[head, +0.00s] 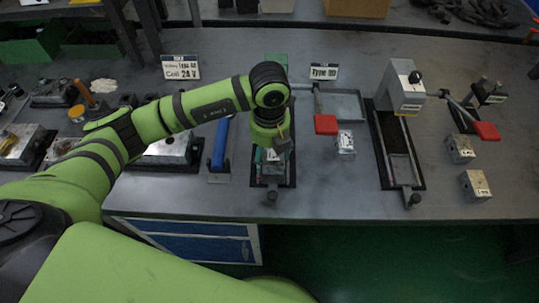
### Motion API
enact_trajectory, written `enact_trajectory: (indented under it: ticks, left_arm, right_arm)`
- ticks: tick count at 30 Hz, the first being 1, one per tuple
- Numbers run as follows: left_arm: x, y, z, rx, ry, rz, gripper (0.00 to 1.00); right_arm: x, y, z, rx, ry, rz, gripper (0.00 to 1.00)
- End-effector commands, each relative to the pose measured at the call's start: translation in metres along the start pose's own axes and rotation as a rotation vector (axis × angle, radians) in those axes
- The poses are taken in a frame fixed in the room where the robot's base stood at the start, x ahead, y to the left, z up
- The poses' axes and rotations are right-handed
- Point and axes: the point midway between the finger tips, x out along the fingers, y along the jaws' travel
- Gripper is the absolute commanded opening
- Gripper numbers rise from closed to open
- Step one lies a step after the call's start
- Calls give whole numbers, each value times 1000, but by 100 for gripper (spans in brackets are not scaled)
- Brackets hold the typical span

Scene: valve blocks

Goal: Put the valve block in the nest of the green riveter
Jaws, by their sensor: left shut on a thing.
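My left arm reaches across the bench, and its gripper (272,150) points down over the front of a dark base (290,172). The gripper is shut on a small pale metal block, seen only in part below it (272,158) and likely a valve block. The block is low over the base's nest area; I cannot tell whether it touches the nest. The green riveter (277,61) is mostly hidden behind my arm; a green top part shows, with a lever ending in a red handle (325,124) to its right. My right gripper is not in view.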

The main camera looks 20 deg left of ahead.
Motion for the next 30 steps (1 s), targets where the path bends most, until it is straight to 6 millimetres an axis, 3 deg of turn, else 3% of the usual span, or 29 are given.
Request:
enact_trajectory:
  ticks: [6, 17, 18, 19, 30]
  left_arm:
    - [27, 0, 0, 1, 1, 0, 18]
    - [33, -1, 0, 2, -1, -1, 18]
    - [32, 0, 0, 2, 0, 0, 85]
    - [32, 0, 0, 2, 0, 0, 92]
    - [30, 0, 0, 2, 0, 0, 92]
  right_arm:
    - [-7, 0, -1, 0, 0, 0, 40]
    - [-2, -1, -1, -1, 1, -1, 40]
    - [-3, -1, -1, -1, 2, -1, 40]
    - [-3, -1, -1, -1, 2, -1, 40]
    - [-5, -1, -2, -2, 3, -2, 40]
